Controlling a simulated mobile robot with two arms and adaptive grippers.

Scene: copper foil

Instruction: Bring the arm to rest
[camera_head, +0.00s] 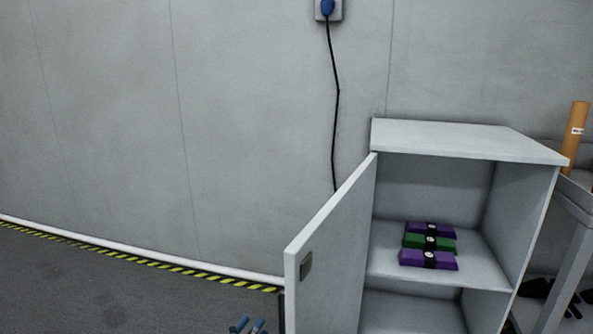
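My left gripper (248,326) shows only at its fingertips, at the bottom edge of the head view, just left of the open cabinet door. Its two blue-grey fingertips stand a little apart with nothing visible between them. The rest of the gripper and arm is below the picture. My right gripper is not in view.
A grey cabinet (455,138) stands at the right, its door (328,245) swung open to the left. Two purple packs (416,258) and a green pack (414,241) lie on its shelf. A table (572,250) is at far right. The floor (90,285) at left is clear.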

